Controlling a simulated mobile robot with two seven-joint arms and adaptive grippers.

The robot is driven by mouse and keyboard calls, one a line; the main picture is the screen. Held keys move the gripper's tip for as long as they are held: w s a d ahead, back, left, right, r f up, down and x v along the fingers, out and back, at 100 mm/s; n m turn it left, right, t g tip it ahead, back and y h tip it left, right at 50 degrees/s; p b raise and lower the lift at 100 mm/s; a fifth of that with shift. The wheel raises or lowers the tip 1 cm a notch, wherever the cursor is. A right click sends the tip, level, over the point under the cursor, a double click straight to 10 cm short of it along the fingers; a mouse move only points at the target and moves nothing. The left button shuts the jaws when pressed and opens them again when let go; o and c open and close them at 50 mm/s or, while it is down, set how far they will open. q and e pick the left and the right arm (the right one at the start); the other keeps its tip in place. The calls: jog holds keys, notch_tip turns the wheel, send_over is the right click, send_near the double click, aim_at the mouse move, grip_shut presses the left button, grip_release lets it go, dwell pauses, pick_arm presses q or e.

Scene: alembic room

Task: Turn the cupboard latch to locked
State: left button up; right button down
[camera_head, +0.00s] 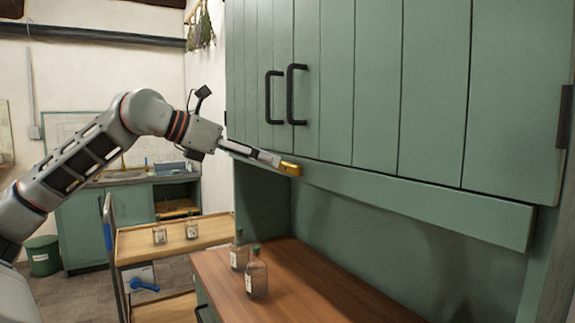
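The green cupboard (375,85) fills the upper right, with its two doors shut and two black bar handles. A small brass-coloured latch piece (291,169) sits at the cupboard's lower edge, below the handles. My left gripper (274,160) reaches in from the left, with its fingertips at the latch's left end. The fingers are seen nearly edge-on, so I cannot tell whether they are open, shut or touching the latch. They hide part of the latch. My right gripper is not in view.
Two glass bottles (257,275) stand on the brown wooden counter (325,290) below the cupboard. A wooden trolley (175,243) with small jars stands to the left. A green rail (430,203) runs along the cupboard's underside. The counter's right part is clear.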

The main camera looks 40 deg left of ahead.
aim_at(285, 167)
pick_arm(q)
jog(key=x, duration=0.6)
jog(key=shift+w+d+f+p, duration=0.1)
jog(key=shift+w+f+p, duration=0.05)
jog(key=shift+w+p, duration=0.15)
jog(key=c, duration=1.1)
